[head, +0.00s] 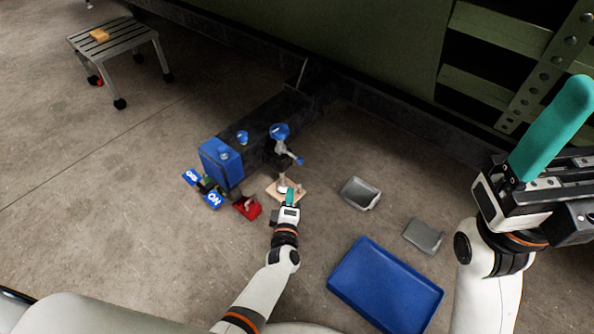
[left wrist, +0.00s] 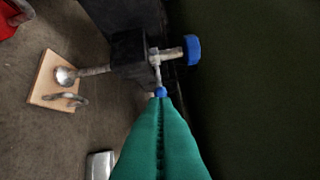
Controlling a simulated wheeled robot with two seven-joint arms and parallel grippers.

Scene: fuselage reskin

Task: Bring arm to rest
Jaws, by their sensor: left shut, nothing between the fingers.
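My left gripper (head: 290,194) has teal fingers pressed together with nothing between them. In the head view it is low in the middle, in front of the small wooden board. In the left wrist view its closed fingers (left wrist: 160,110) point at a metal valve with a blue knob (left wrist: 193,49) and a small blue lever tip (left wrist: 160,92). I cannot tell whether they touch the tip. My right gripper (head: 556,125) is raised at the right edge, its teal fingers pointing up and right. They overlap from this side, so their opening is hidden.
A black beam with a blue end block (head: 221,163) stands behind the left gripper. The wooden board (left wrist: 50,80) carries metal fittings. Grey bins (head: 361,194) and a blue tray (head: 385,285) lie on the floor. A step stool (head: 115,42) stands far left. The green fuselage (head: 350,40) spans the back.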

